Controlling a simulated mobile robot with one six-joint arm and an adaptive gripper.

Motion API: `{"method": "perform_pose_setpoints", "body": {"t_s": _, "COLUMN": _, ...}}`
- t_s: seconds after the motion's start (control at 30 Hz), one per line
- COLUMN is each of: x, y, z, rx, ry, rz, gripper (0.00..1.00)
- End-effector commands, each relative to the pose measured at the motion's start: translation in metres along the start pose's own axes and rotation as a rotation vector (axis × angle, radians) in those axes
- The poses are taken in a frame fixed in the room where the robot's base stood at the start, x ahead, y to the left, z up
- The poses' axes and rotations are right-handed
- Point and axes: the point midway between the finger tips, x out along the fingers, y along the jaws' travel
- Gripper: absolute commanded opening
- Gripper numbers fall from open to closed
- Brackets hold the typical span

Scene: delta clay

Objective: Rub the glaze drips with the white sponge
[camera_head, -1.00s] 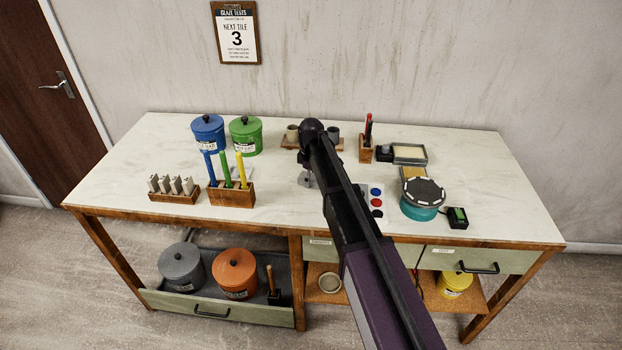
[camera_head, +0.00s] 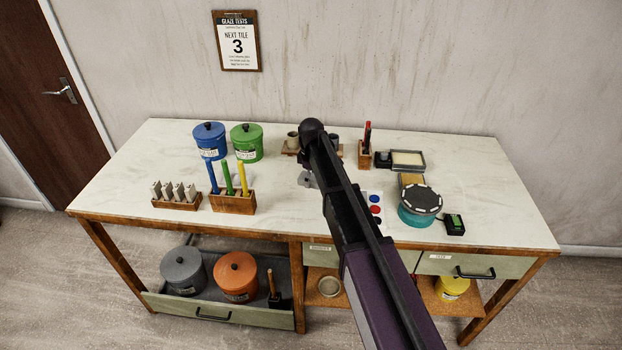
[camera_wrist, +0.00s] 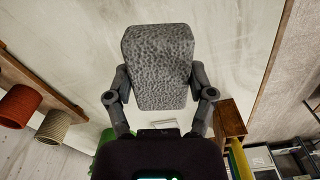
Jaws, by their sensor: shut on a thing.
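In the wrist view my gripper (camera_wrist: 159,96) is shut on a rough, pitted block, the sponge (camera_wrist: 158,58), which looks grey in the shade. One finger presses each side, and the block stands out past the fingertips. In the head view my arm covers the sponge, and only a small grey part of my gripper (camera_head: 308,181) shows over the middle of the worktop (camera_head: 285,190). I cannot make out glaze drips on the worktop in either view; my arm hides part of it. Whether the sponge touches the worktop cannot be told.
Blue (camera_head: 209,142) and green (camera_head: 247,144) lidded pots stand at the back left. A wooden holder (camera_head: 233,204) with upright coloured sticks and a tile rack (camera_head: 177,203) stand in front. Cups (camera_head: 293,141) are behind my arm. A teal turntable (camera_head: 420,207) is right. The far right worktop is clear.

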Motion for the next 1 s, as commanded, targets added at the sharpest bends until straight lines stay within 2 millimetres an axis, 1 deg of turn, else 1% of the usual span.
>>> {"method": "perform_pose_setpoints", "body": {"t_s": 0.03, "x": -0.007, "y": 0.000, "z": 0.000, "rx": 0.000, "ry": 0.000, "rz": 0.000, "gripper": 0.32}}
{"method": "perform_pose_setpoints", "body": {"t_s": 0.1, "x": -0.013, "y": 0.000, "z": 0.000, "rx": 0.000, "ry": 0.000, "rz": 0.000, "gripper": 0.32}}
{"method": "perform_pose_setpoints", "body": {"t_s": 0.3, "x": -0.023, "y": 0.000, "z": 0.000, "rx": 0.000, "ry": 0.000, "rz": 0.000, "gripper": 0.32}}
{"method": "perform_pose_setpoints", "body": {"t_s": 1.0, "x": -0.023, "y": 0.000, "z": 0.000, "rx": 0.000, "ry": 0.000, "rz": 0.000, "gripper": 0.32}}
